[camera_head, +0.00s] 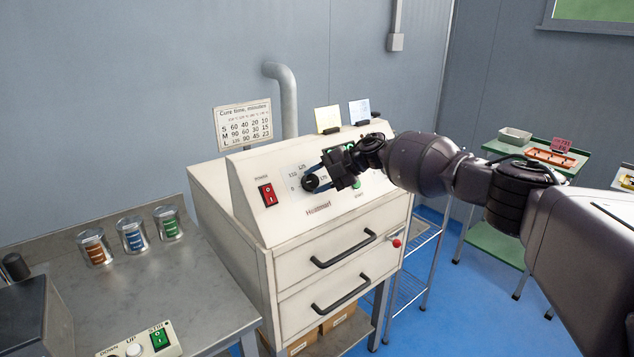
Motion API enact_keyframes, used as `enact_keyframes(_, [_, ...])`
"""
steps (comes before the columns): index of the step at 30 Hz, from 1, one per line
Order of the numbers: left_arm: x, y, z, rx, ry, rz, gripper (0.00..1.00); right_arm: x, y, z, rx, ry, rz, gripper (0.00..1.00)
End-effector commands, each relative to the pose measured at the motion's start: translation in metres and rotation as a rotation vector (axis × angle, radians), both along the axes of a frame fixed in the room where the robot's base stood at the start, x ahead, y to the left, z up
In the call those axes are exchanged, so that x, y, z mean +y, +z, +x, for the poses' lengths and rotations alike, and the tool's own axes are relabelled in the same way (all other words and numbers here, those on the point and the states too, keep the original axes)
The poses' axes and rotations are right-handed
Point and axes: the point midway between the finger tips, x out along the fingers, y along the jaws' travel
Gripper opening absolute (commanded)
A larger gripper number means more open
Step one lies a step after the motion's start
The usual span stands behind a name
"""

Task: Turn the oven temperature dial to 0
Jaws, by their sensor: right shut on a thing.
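The oven (258,226) is a cream cabinet with a sloped control panel and two drawers with black handles. The black temperature dial (310,183) sits on the panel, right of the red power switch (268,194). Numbers are printed around it, with 0 at its left side. My right gripper (325,177) reaches in from the right and is shut on the dial. The fingers and the wrist cover part of the dial and the panel behind. I cannot read which number the dial points to. My left gripper is not in view.
A cure time chart (243,124) and two note cards stand on top of the oven. A grey bench (175,292) with several labelled tins and a green-switch control box is at left. A green trolley (497,243) stands at right. Blue floor shows between.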

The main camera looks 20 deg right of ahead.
Motion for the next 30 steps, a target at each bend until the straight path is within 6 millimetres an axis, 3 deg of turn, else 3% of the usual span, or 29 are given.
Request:
enact_keyframes(22, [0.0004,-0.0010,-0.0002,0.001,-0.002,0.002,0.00,0.0002,0.0031,0.0012,-0.028,0.049,-0.061,0.19])
enact_keyframes(23, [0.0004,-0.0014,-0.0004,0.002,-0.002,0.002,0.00,0.0002,0.0032,0.0012,-0.028,0.049,-0.061,0.48])
enact_keyframes(24, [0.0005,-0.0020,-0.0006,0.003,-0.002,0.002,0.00,0.0003,0.0032,0.0011,-0.027,0.050,-0.060,0.53])
enact_keyframes(30, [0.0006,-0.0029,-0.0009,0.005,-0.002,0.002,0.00,0.0004,0.0019,0.0008,-0.025,0.050,-0.060,0.53])
